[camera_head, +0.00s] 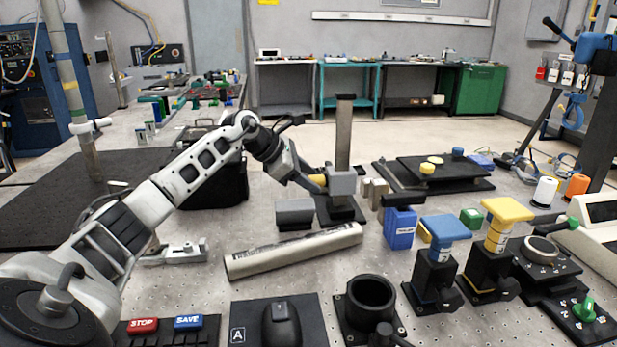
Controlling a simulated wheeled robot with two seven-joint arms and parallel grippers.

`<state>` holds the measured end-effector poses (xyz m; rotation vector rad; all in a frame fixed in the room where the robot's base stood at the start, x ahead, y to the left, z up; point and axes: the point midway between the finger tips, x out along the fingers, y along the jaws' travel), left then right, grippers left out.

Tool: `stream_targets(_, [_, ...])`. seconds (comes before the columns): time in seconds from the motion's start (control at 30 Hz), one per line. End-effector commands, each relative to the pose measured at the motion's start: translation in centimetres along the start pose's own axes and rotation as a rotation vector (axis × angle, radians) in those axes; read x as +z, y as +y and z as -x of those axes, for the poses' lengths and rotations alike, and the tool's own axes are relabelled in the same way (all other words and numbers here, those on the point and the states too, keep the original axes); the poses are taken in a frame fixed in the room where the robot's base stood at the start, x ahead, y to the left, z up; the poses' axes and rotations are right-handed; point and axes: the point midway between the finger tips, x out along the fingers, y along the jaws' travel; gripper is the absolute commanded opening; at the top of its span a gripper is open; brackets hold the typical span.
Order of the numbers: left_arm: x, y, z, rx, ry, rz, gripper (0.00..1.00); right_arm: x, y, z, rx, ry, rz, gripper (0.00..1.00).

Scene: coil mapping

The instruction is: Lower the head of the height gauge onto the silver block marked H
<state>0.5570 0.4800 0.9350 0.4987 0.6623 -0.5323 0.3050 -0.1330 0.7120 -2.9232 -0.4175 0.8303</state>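The height gauge stands mid-table, with an upright grey column (344,135) on a dark base (352,212). Its grey head (342,183) sits low on the column, and a yellow handle (318,181) sticks out to the left. My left gripper (314,183) is at this handle, its dark fingers beside it. I cannot tell whether they are closed on it. A grey block (295,213) with a dark lower front stands left of the base, below the gripper. It may be the silver block, but I can read no H on it. My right gripper is not in view.
A long silver bar (293,252) lies in front of the gauge. A blue block (400,228) and small metal blocks (374,194) stand to its right. Fixtures with blue (446,228) and yellow (507,210) tops stand at right front. A black case (212,182) is behind my arm.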

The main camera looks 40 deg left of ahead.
Motion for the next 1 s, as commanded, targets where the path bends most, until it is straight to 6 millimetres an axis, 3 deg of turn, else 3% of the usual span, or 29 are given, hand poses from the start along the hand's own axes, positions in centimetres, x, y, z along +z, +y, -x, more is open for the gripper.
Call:
stream_targets(0.03, [-0.01, -0.01, -0.01, 0.0, 0.0, 0.0, 0.3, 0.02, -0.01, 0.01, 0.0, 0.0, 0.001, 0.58])
stream_targets(0.13, [-0.01, -0.01, 0.0, 0.0, 0.0, 0.0, 0.02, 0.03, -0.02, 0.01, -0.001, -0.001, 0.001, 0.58])
stream_targets(0.17, [-0.01, -0.01, 0.0, 0.0, 0.0, 0.0, 0.0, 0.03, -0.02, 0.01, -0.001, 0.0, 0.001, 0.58])
stream_targets(0.6, [-0.11, -0.08, -0.14, -0.002, 0.0, -0.001, 0.0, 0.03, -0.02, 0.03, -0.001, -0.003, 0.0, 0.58])
stream_targets(0.63, [-0.11, -0.08, -0.14, -0.002, 0.0, -0.001, 0.27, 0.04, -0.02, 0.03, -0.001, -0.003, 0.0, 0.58])
stream_targets(0.7, [-0.11, -0.09, -0.14, -0.002, 0.0, -0.001, 0.46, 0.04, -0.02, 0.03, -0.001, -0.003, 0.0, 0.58])
stream_targets(1.0, [-0.12, -0.05, -0.01, -0.001, 0.001, -0.001, 0.46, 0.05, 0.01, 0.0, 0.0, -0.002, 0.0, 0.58])
